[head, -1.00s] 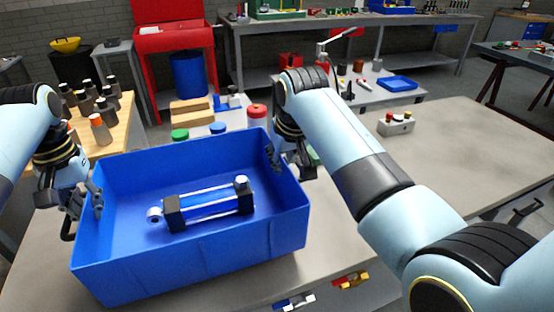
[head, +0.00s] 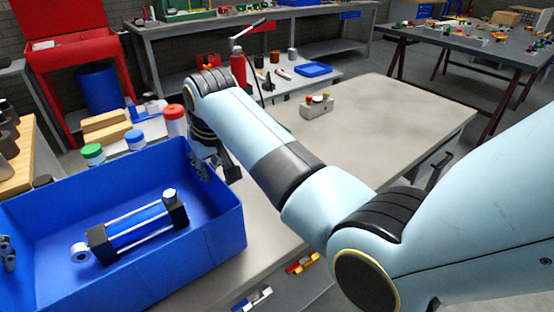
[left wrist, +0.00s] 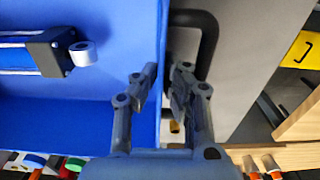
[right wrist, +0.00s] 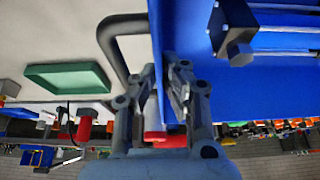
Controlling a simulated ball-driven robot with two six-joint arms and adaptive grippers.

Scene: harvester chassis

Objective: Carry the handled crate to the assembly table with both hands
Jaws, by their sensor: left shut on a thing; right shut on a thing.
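The blue handled crate (head: 205,245) fills the lower left of the head view, its left end cut off by the frame edge. A cylinder (head: 135,228) with dark end blocks lies inside it. My right gripper (head: 216,168) is shut on the crate's right end wall; the right wrist view shows the wall between its fingers (right wrist: 163,85), beside a dark handle (right wrist: 108,42). My left gripper (head: 7,254) barely shows at the left edge. In the left wrist view its fingers (left wrist: 163,85) are shut on the opposite wall, beside another dark handle (left wrist: 208,35).
A grey bench (head: 400,110) with a small button box (head: 317,105) lies behind and right of the crate. Jars (head: 94,154) and wooden blocks (head: 105,128) stand behind the crate. A dark-legged table (head: 470,48) with small parts is at the back right, across open floor.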

